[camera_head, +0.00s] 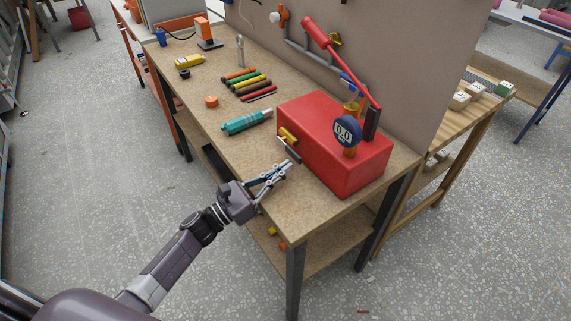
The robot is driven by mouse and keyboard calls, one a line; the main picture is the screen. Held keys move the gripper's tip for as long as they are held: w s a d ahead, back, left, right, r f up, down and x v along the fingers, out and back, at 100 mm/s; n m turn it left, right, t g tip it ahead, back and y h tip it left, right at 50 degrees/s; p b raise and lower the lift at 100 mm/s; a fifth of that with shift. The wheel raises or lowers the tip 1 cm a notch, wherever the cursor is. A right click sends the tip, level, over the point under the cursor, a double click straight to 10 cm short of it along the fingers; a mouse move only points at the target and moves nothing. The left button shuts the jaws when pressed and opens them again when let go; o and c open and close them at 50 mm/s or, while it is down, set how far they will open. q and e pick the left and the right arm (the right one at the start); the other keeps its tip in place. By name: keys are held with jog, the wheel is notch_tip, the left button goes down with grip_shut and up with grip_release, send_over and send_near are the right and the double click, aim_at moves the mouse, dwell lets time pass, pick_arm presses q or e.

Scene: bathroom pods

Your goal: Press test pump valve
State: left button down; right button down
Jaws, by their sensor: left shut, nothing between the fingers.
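The red test pump (320,139) stands on the near right end of the wooden workbench. Its round gauge (346,133) is on the top front, and its red lever handle (341,62) rises up and to the left. A small valve (288,135) with a yellow part and a grey lever sticks out of the pump's left face. My left gripper (284,169) is shut and empty above the bench's front edge. Its fingertips are just below the valve lever in the picture; I cannot tell whether they touch it. My right gripper is not in view.
A teal tool (246,122) lies left of the pump. A tall panel (370,50) stands behind the bench. Bare bench lies around the ring.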

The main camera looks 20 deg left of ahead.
pick_arm(q)
jog(key=shift+w+d+r, duration=0.1)
jog(key=shift+w+d, duration=0.15)
jog(key=shift+w, duration=0.1)
